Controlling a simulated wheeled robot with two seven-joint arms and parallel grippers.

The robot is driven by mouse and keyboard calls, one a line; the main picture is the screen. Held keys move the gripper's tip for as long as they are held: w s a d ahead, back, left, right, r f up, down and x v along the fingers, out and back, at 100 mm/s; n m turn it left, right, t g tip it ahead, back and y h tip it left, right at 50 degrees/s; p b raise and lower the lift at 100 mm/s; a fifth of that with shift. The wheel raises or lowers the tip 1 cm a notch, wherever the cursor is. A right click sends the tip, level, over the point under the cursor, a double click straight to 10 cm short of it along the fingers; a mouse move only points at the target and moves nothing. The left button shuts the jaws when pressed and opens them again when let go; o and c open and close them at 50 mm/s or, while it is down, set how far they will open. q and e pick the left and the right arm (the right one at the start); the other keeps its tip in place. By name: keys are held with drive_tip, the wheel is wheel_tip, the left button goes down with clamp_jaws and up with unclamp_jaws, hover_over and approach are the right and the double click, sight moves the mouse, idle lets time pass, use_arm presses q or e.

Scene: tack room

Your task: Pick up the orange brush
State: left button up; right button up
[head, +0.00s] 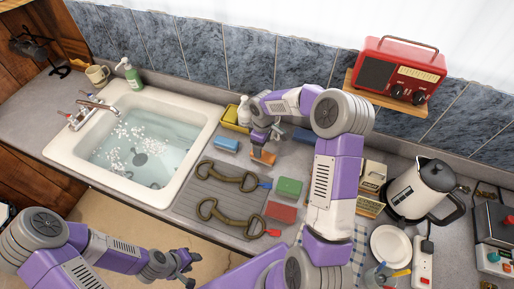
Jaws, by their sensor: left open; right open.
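The orange brush (263,157) lies on the counter just behind the grey drainer mat, to the right of the sink. My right gripper (264,139) is open directly over it, with its fingers pointing down close to the brush. I cannot tell whether the fingers touch it, and they hide part of its top. My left gripper (188,264) is open and empty, low in front of the counter, far from the brush.
A blue brush (226,144), a green brush (289,187) and a red brush (281,213) lie nearby. Brass-coloured bits (226,175) lie on the mat (207,198). A yellow container (234,118) stands behind. The water-filled sink (186,188) is left; a kettle (418,190) stands right.

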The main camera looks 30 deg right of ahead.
sight(263, 154)
drive_tip(key=shift+s+f, duration=0.65)
drive_tip(key=shift+f, duration=0.15)
drive_tip(key=f, duration=0.3)
drive_tip(key=f+p, duration=0.1)
drive_tip(key=shift+w+d+f, duration=0.1)
drive_tip(key=shift+w+f, duration=0.15)
drive_tip(key=shift+w, duration=0.1)
drive_tip(key=c, duration=1.1)
drive_tip(key=shift+o, duration=0.2)
drive_tip(key=shift+r, duration=0.1)
